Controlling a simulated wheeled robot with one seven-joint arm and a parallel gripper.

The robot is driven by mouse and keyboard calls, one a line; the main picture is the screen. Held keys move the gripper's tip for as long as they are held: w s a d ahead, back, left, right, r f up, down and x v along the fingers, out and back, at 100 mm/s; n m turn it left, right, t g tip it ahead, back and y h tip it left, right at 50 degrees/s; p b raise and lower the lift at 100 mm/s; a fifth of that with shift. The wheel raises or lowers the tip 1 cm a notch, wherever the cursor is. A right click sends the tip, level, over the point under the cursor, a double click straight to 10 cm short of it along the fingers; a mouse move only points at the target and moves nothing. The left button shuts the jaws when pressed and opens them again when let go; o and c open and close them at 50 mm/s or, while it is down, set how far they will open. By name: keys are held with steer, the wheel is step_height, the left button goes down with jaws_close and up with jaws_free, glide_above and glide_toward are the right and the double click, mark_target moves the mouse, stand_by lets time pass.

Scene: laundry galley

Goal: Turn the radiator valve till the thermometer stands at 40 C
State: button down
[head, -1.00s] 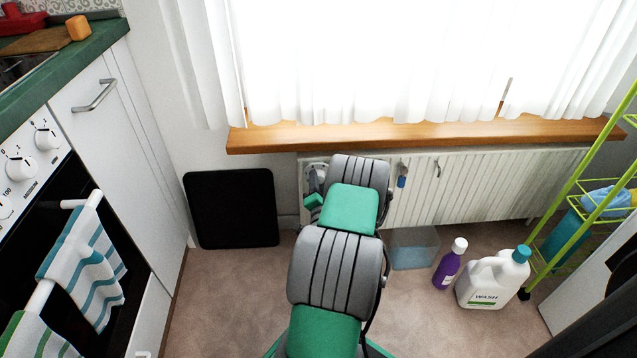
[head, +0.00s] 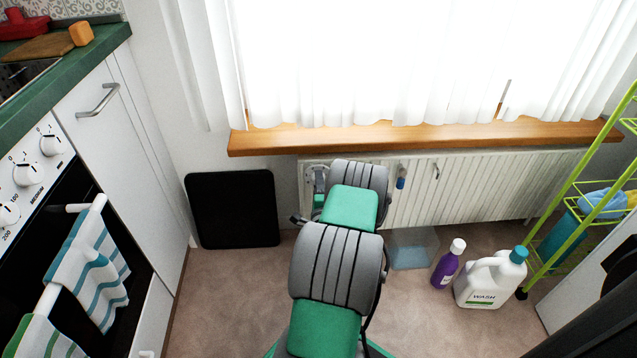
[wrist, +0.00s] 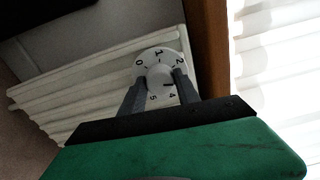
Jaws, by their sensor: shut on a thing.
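A small blue and white item (head: 401,177) on the radiator front may be the thermometer. Its reading is too small to tell.
The white radiator (head: 480,190) runs below a wooden sill (head: 420,136). A black panel (head: 232,208) leans on the wall at left. A clear bluish bin (head: 412,250), purple bottle (head: 448,264) and white jug (head: 490,280) stand on the floor at right, near a green rack (head: 570,240).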

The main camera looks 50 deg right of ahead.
steer(key=shift+m, duration=0.8)
steer(key=c, duration=0.9)
jaws_free()
steer(key=shift+s, duration=0.1)
steer(key=v, duration=0.7)
steer(key=shift+s+a, duration=0.2)
steer(key=shift+a, duration=0.05)
